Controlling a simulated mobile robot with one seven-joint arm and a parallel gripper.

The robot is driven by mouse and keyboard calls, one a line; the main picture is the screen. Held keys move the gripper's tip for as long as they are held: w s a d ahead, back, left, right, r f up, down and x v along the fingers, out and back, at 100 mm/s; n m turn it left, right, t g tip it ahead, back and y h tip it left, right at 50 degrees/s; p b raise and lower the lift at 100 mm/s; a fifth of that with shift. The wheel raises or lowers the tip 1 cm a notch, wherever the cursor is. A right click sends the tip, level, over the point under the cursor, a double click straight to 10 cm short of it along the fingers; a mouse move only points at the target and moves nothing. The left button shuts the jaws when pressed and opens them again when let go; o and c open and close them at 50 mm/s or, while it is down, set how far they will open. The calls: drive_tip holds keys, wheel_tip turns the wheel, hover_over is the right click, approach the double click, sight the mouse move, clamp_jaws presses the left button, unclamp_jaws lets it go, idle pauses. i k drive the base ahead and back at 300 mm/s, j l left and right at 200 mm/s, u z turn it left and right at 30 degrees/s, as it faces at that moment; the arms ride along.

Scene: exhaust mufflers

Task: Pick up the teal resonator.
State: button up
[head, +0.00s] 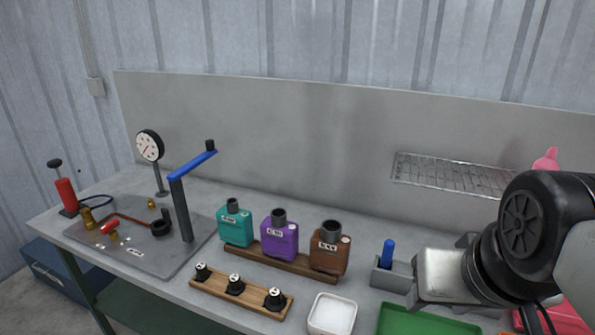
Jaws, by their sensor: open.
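The teal resonator (235,227) is a small boxy can with a dark neck and a white label. It stands upright at the left end of a wooden rack (280,262). A purple resonator (279,241) and a brown one (328,254) stand to its right in the same row. My gripper (424,292) is at the right, well apart from the teal resonator, with the other two cans between them. It is open, with nothing seen in it; its fingers are only partly visible.
In front are a wooden strip with black knobs (236,286) and a white dish (333,314). A wire shelf (450,175) juts from the back panel.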

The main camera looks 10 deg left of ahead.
sight(236, 224)
drive_tip(key=k+l+u, duration=0.1)
drive_tip(key=u, duration=0.25)
drive_tip(key=k+u, duration=0.2)
drive_tip(key=u, duration=0.15)
drive_tip(key=k+u, duration=0.2)
drive_tip(key=u, duration=0.15)
drive_tip(key=z, duration=0.35)
drive_tip(key=i+j+z, duration=0.15)
drive_tip(key=z, duration=0.15)
drive_tip(key=i+j+z, duration=0.15)
drive_tip(key=j+z, duration=0.15)
drive_tip(key=i+j+z, duration=0.1)
drive_tip(key=j+z, duration=0.15)
drive_tip(key=j, duration=0.15)
drive_tip(key=i+j+z, duration=0.15)
drive_tip(key=j, duration=0.4)
drive_tip(key=j+z, duration=0.1)
drive_tip(key=j, duration=0.5)
drive_tip(key=i+j, duration=0.1)
drive_tip(key=j, duration=0.35)
drive_tip(key=i+j, duration=0.1)
drive_tip(key=j, duration=0.3)
drive_tip(key=i+j, duration=0.1)
drive_tip(key=j, duration=0.35)
